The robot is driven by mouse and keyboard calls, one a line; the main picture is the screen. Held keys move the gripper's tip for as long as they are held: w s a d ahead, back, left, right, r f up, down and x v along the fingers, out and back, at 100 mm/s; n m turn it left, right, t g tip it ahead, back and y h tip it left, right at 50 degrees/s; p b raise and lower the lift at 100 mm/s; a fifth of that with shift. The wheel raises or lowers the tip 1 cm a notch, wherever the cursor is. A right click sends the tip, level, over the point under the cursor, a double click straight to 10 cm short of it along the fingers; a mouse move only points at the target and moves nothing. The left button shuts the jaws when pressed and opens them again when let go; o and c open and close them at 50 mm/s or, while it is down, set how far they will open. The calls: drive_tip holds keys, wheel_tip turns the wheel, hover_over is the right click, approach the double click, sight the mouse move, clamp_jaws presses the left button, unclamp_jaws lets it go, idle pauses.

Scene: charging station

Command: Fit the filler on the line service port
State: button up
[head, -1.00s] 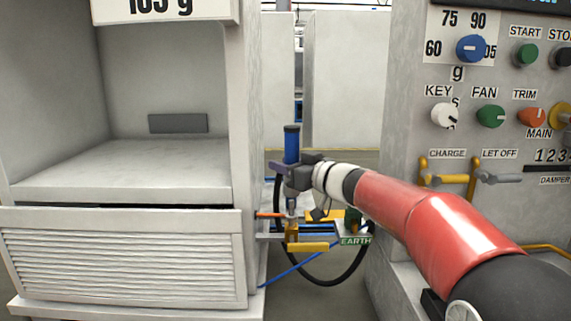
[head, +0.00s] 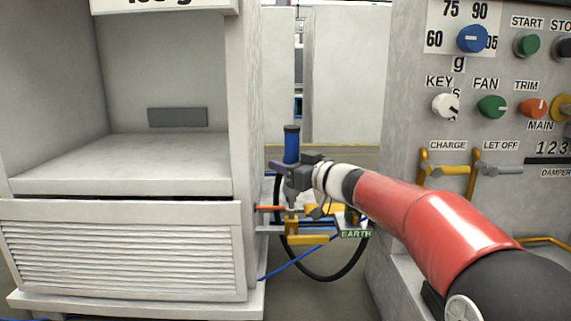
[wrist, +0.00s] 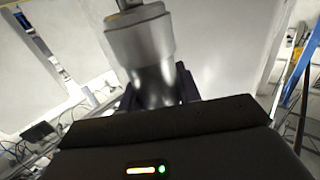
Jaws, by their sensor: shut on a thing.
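The filler (head: 292,145) is an upright tool with a blue body and black cap. My gripper (head: 292,174) is shut around its middle. Its thin lower end reaches down to the brass-yellow fitting (head: 291,227), which appears to be the line service port. I cannot tell whether the tip touches or is seated in it. In the wrist view the filler shows as a blurred silver collar (wrist: 140,40) over a dark body, between the dark fingers of my gripper (wrist: 160,92); the port is not visible there.
The grey cabinet (head: 246,150) stands close on the left, the control panel (head: 405,115) on the right. A green EARTH label (head: 356,234), a black hose (head: 325,280) and a blue cable (head: 290,271) lie around the fitting. The gap beyond is narrow.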

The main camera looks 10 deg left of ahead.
drive_tip(key=shift+f+b, duration=0.95)
drive_tip(key=shift+f, duration=0.75)
drive_tip(key=o, duration=1.3)
drive_tip(key=v, duration=0.8)
drive_tip(key=shift+a, duration=0.1)
